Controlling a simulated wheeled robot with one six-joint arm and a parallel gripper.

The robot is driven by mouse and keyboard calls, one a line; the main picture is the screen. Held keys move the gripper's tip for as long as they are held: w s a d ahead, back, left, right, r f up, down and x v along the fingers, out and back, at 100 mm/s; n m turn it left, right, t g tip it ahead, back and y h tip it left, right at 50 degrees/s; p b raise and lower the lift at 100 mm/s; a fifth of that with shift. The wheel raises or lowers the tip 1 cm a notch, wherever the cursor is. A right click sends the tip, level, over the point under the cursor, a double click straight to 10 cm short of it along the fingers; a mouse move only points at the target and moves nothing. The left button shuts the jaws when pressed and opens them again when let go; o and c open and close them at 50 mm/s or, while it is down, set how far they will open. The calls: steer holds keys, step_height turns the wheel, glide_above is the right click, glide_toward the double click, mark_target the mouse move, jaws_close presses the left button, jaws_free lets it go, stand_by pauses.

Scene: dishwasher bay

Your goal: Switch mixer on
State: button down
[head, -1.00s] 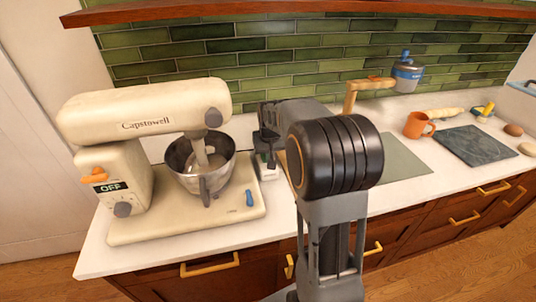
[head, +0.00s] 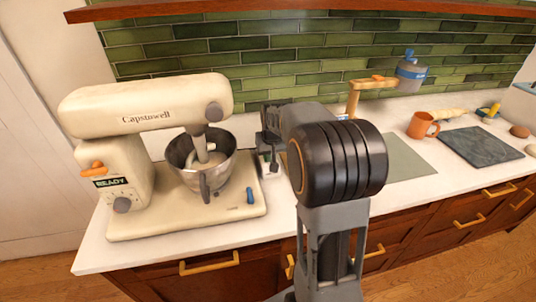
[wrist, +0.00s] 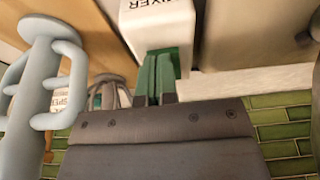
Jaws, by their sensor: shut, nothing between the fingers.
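The cream mixer (head: 145,115) stands at the left of the counter in the head view. Its steel bowl (head: 202,165) is under the raised-neck head, and its display (head: 111,182) reads READY. An orange lever (head: 93,168) and a round grey knob (head: 122,204) are on its side. A white box labelled MIXER (wrist: 160,22) with a green part (wrist: 160,72) shows in the wrist view. My gripper (wrist: 155,99) is shut and empty, its tips at the green part's near end; contact cannot be told.
A grey board (head: 408,158), an orange mug (head: 421,126) and a dark slate (head: 480,143) are on the counter to the right. A wooden stand (head: 354,98) is behind my arm. A pale post with looped arms (wrist: 45,80) is close at left in the wrist view.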

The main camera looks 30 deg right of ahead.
steer(key=shift+a+r+p, duration=0.1)
steer(key=shift+r+p, duration=0.45)
steer(key=shift+r, duration=0.25)
steer(key=shift+r, duration=0.1)
steer(key=shift+r+p, duration=0.35)
steer(key=p+v, duration=0.2)
steer(key=v, duration=0.1)
steer(key=shift+w, duration=0.3)
steer(key=s+v, duration=0.2)
steer(key=v, duration=0.8)
steer(key=shift+a+f+b, duration=0.15)
steer(key=shift+f+b, duration=0.15)
steer(key=shift+b, duration=0.05)
steer(key=s+a+f+n, duration=0.1)
steer(key=s+a+f, duration=0.3)
steer(key=s+a, duration=0.2)
steer(key=s+a+f+n, duration=0.1)
steer(key=s+a+f, duration=0.3)
steer(key=s, duration=0.5)
steer(key=shift+s+a+f+n+t+y, duration=0.2)
steer(key=shift+s+a+n+t+y, duration=0.2)
steer(key=shift+a, duration=0.5)
